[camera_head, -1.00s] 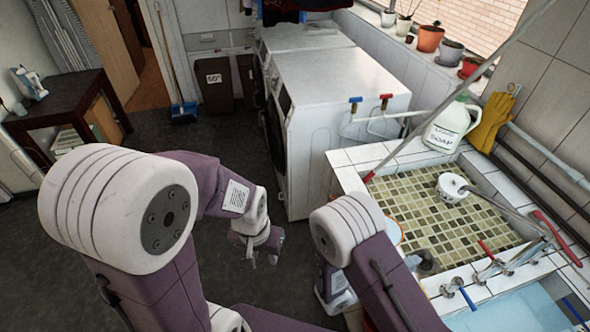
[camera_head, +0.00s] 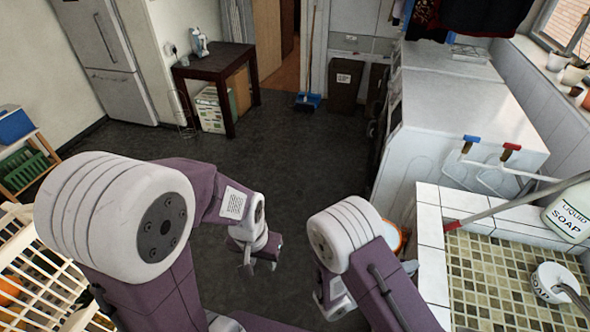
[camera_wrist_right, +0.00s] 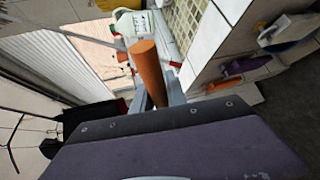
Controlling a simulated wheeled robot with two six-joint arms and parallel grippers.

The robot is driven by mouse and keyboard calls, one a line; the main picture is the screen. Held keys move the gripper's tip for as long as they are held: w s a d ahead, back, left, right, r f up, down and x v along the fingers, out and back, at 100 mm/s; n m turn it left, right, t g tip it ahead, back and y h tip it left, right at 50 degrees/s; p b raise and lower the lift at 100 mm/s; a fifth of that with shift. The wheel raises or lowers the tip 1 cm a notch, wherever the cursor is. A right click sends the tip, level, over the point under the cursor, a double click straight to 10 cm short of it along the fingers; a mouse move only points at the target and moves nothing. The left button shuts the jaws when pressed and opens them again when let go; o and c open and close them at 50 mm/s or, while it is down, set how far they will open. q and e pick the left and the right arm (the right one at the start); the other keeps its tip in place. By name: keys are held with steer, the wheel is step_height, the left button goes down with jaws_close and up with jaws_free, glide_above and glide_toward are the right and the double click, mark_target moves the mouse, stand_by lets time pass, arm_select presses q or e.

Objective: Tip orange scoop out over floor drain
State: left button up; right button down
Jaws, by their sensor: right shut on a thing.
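The orange scoop's handle (camera_wrist_right: 150,72) shows as an orange cylinder in the right wrist view. My right gripper (camera_wrist_right: 157,98) is shut on it, with a grey finger on either side. In the head view the right gripper is mostly hidden by its own arm, and an orange and white edge (camera_head: 402,240), perhaps part of the scoop, peeks out beside that arm. I cannot see what the scoop contains. My left gripper (camera_head: 260,260) hangs over the dark floor with its fingers apart and empty. I see no floor drain in either view.
The tiled sink (camera_head: 430,245) with a soap jug (camera_head: 572,212) and a white pot (camera_head: 553,282) is at right. A white machine (camera_head: 460,120) stands behind it. A laundry basket (camera_head: 40,265) is at left. Dark floor (camera_head: 300,150) lies clear between.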

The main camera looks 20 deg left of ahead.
stand_by(0.4)
steer(key=f, duration=0.2)
steer(key=s+f, duration=0.1)
steer(key=f, duration=0.1)
steer(key=shift+a+r, duration=0.1)
